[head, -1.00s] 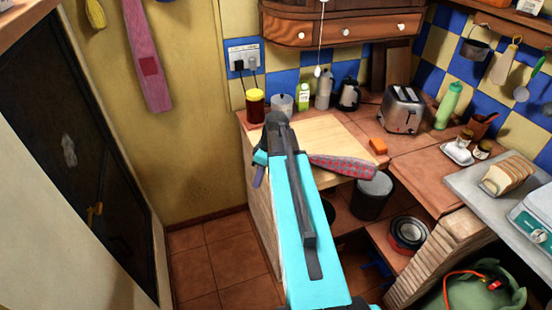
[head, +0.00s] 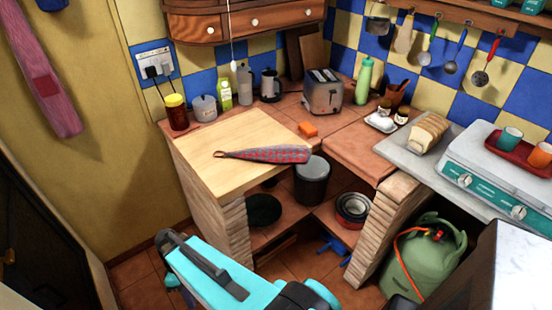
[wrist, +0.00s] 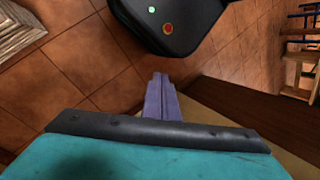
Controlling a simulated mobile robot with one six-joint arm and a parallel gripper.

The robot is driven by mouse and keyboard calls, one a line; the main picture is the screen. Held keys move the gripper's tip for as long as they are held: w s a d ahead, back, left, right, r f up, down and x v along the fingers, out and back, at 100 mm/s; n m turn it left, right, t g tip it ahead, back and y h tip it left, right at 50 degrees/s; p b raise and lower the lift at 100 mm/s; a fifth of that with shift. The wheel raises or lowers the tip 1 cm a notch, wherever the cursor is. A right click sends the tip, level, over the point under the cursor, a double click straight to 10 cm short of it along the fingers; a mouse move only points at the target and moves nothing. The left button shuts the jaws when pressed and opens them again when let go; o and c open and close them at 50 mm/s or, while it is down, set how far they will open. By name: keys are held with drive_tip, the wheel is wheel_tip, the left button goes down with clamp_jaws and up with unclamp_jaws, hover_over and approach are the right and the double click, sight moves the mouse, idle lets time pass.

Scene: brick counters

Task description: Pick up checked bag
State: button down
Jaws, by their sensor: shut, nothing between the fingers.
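The checked bag (head: 270,154) is a long, narrow, red-and-grey checked thing with a thin dark end at its left. It lies flat on the pale wooden board (head: 215,135) on the counter, near the board's front right edge, in the head view. My gripper's purple fingers (wrist: 160,95) are together and empty in the wrist view, above the tiled floor. In the head view my turquoise arm is at the bottom, in front of and below the counter, well apart from the bag. The fingers are not clear there. The bag is not in the wrist view.
Below the counter are a dark bin (head: 312,180), stacked pans (head: 354,208) and a green gas bottle (head: 425,258). A grey slab with bread (head: 428,133) is at right.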

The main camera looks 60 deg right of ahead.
drive_tip(key=s+a+f+m+g+h+b, duration=0.1)
drive_tip(key=s+a+f+m+h, duration=0.1)
drive_tip(key=s+f+m, duration=0.5)
drive_tip(key=shift+s+a+f+h+b, duration=0.15)
drive_tip(key=shift+s+f+h+b, duration=0.25)
drive_tip(key=shift+s+f, duration=2.5)
drive_tip(key=shift+s+r, duration=0.7)
drive_tip(key=shift+r, duration=0.05)
